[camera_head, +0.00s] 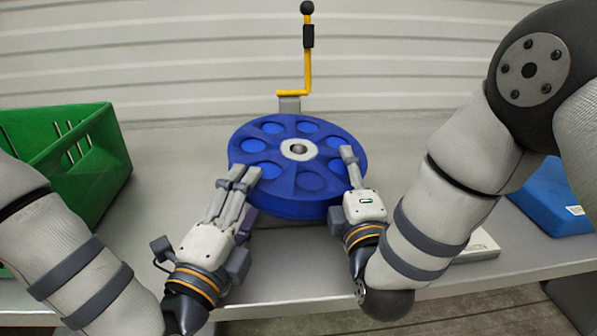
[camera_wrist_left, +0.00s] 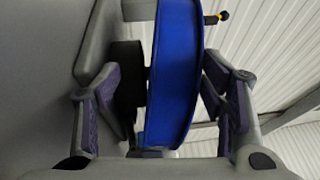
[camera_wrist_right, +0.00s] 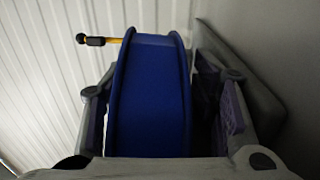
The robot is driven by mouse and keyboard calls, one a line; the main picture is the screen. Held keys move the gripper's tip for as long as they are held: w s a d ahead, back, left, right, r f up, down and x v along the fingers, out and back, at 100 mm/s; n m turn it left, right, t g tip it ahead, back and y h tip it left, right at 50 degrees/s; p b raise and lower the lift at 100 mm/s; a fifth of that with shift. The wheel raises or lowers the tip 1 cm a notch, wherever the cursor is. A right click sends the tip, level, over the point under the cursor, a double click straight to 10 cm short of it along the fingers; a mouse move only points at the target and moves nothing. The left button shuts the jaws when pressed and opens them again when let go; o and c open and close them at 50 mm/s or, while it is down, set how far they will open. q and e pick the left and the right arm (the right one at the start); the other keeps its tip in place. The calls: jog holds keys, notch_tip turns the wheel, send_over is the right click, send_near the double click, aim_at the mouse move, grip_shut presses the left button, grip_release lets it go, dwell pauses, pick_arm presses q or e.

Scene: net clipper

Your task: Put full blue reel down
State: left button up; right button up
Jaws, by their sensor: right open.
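The blue reel (camera_head: 300,199) lies flat, round face up with a metal hub in the middle, at the centre of the grey table. My left gripper (camera_head: 240,180) straddles its left rim, and my right gripper (camera_head: 348,165) straddles its right rim. The reel's edge shows between the fingers in the left wrist view (camera_wrist_left: 173,75) and in the right wrist view (camera_wrist_right: 152,95). Both grippers are open, with gaps beside the rim. The lower fingers are mostly hidden in the head view. A dark part (camera_wrist_left: 128,75) is under the reel in the left wrist view.
A yellow lever with black knob (camera_head: 307,70) stands upright behind the reel. A green crate (camera_head: 105,165) is at the left and a blue bin (camera_head: 550,198) at the right. A small pale object (camera_head: 480,247) lies partly behind my right arm. The table's front edge is close.

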pick_arm(q)
jog(key=shift+s+a+f, duration=0.2)
jog(key=shift+s, duration=0.2)
pick_arm(e)
jog(key=f, duration=0.1)
jog(key=f+g, duration=0.1)
jog(key=f, duration=0.1)
jog(key=shift+s+a, duration=0.1)
jog(key=shift+s, duration=0.3)
pick_arm(q)
jog(key=shift+a+r, duration=0.1)
pick_arm(e)
jog(key=shift+s, duration=0.15)
pick_arm(q)
jog(key=shift+w+r, duration=0.15)
jog(key=shift+r, duration=0.05)
pick_arm(e)
jog(key=shift+t, duration=0.3)
jog(key=s, duration=0.4)
jog(key=s+r, duration=0.1)
jog(key=s, duration=0.1)
jog(key=shift+s+d, duration=0.2)
jog(key=shift+s, duration=0.1)
jog(key=shift+s+r, duration=0.1)
jog(key=shift+s, duration=0.1)
pick_arm(q)
jog(key=shift+r, duration=0.15)
pick_arm(e)
jog(key=shift+s+d+r, duration=0.1)
jog(key=shift+d+r, duration=0.05)
